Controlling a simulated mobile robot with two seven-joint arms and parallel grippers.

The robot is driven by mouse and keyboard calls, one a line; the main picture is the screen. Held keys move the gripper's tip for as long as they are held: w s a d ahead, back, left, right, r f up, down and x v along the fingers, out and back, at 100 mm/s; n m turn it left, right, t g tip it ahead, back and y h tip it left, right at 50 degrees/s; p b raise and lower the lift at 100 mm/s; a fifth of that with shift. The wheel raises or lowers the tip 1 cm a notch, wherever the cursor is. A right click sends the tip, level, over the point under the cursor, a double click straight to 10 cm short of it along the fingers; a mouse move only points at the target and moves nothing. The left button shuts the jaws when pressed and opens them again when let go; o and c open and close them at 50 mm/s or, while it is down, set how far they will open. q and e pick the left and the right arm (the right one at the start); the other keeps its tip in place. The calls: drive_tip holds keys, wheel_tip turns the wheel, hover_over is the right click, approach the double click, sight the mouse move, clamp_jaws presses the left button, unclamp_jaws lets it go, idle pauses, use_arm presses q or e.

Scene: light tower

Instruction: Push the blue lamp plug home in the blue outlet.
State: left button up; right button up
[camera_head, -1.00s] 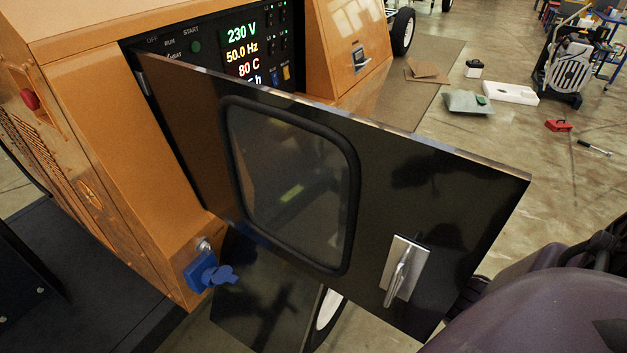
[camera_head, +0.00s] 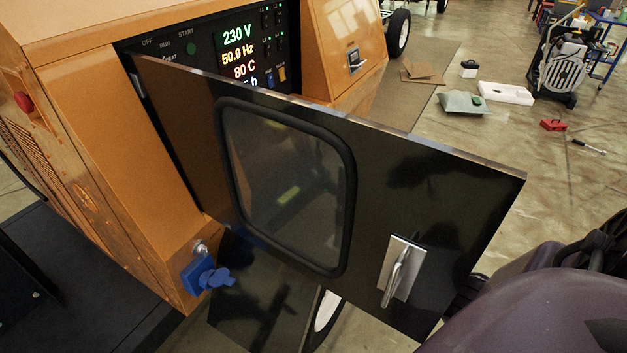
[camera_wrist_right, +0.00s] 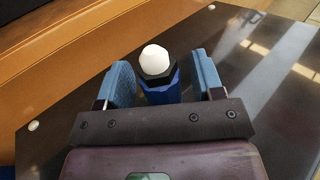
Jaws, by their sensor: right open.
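The blue outlet (camera_head: 204,276) is on the lower corner of the orange cabinet in the head view, with a blue flap sticking out to the right; no plug shows in it. In the right wrist view, a blue piece with a black collar and white rounded end (camera_wrist_right: 160,88), seemingly the lamp plug, stands between my right gripper's blue pads (camera_wrist_right: 164,82). The gripper is open, with a small gap on each side. How deep the piece sits is hidden. In the head view my right arm fills the lower right; its gripper is hidden there. My left gripper is not in view.
A black door (camera_head: 385,180) with a window and a metal handle (camera_head: 401,270) stands open across the middle, between my right arm and the cabinet (camera_head: 120,120). A lit control panel (camera_head: 240,55) is behind it. The floor at right has scattered items beyond reach.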

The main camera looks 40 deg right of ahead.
drive_tip(key=v, duration=0.3)
drive_tip(key=p+v, duration=0.1)
drive_tip(key=v, duration=0.5)
drive_tip(key=shift+s+a+f, duration=0.1)
drive_tip(key=shift+a, duration=0.35)
drive_tip(key=shift+s+a, duration=0.25)
drive_tip(key=shift+s, duration=0.35)
